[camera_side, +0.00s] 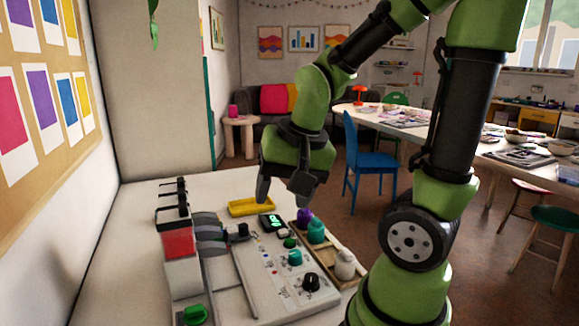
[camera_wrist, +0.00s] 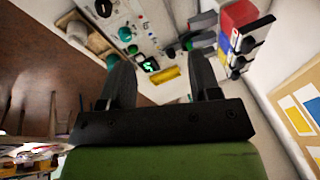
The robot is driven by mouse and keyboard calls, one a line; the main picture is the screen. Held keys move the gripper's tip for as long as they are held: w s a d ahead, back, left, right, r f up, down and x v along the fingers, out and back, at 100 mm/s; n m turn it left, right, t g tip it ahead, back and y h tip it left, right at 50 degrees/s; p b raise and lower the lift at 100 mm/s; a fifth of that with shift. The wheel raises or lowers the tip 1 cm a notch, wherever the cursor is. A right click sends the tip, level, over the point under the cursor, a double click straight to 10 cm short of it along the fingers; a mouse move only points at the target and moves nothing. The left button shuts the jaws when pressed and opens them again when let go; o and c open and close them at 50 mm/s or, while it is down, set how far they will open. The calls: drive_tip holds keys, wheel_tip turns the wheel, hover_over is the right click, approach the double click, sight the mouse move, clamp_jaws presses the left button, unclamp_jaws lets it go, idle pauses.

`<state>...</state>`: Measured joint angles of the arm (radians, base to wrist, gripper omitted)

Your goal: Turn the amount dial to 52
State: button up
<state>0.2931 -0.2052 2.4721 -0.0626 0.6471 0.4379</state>
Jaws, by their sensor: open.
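A white panel machine (camera_side: 262,285) stands on the table. It carries a black knob (camera_side: 311,281), a teal knob (camera_side: 295,257) and a green button (camera_side: 290,243); I cannot read which knob is the amount dial. A small black display (camera_side: 272,222) shows green digits, too small to read surely. In the wrist view the black knob (camera_wrist: 104,8), teal knob (camera_wrist: 125,34) and lit display (camera_wrist: 150,65) show beyond the fingers. My gripper (camera_side: 283,195) is open and empty, above the display end of the panel, apart from both knobs.
A yellow tray (camera_side: 251,206) lies behind the panel. A wooden tray (camera_side: 329,268) with purple, teal and white bottles stands along its right side. A red container (camera_side: 178,243) and a green knob (camera_side: 195,314) are at the left. The white table is clear further left.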

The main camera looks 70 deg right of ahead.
drive_tip(key=s+a+r+n+t+y, duration=0.2)
drive_tip(key=s+a+r+n+t, duration=0.1)
drive_tip(key=a+r+n, duration=0.3)
drive_tip(key=shift+s+a+r, duration=0.35)
drive_tip(key=shift+s+a, duration=0.05)
drive_tip(key=shift+s, duration=0.05)
drive_tip(key=shift+s+a+r+n, duration=0.25)
drive_tip(key=shift+s+a+n, duration=0.1)
drive_tip(key=shift+n, duration=0.25)
